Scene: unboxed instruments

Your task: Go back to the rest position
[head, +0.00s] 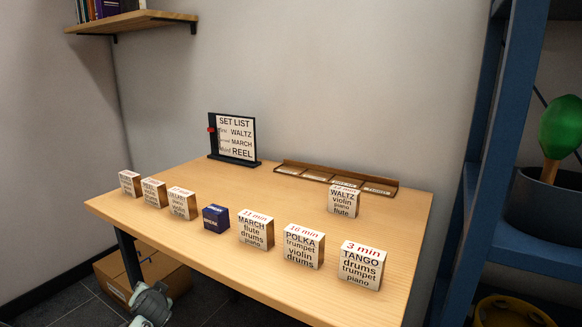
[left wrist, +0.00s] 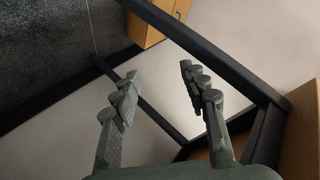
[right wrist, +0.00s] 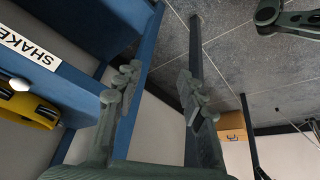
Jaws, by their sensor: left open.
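My left gripper (head: 150,303) shows at the bottom left of the head view, low in front of the table's edge. In the left wrist view its fingers (left wrist: 158,82) are apart with nothing between them. My right gripper is outside the head view. In the right wrist view its fingers (right wrist: 160,88) are apart and empty, near the blue shelf frame. On the wooden table (head: 320,283) stand white lettered blocks, among them March (head: 256,230), Polka (head: 303,247), Tango (head: 361,266) and Waltz (head: 344,201). A small dark blue box (head: 216,218) stands among them.
A set list stand (head: 235,138) and a shallow wooden rack (head: 390,189) are at the table's back. A cardboard box (head: 161,271) is on the floor at left. A yellow item (right wrist: 30,108) lies there.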

